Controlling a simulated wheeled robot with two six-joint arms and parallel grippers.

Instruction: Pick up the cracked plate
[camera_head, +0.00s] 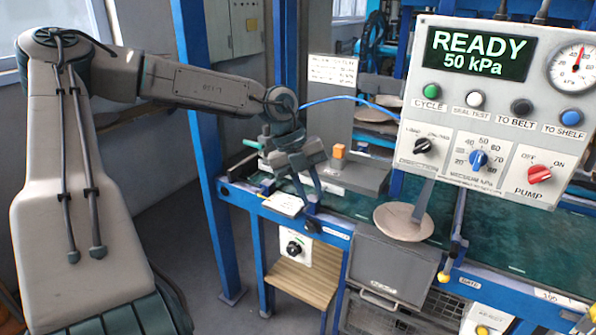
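More round plates (378,112) are on a rack behind, partly hidden by the control panel. My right gripper is not in view.
The control panel (517,140) reads READY 50 kPa and blocks the view at the right. A grey box with an orange block (339,151) stands behind my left gripper. A blue post (200,130) rises beside my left arm. The green belt (490,235) is bare right of the plate.

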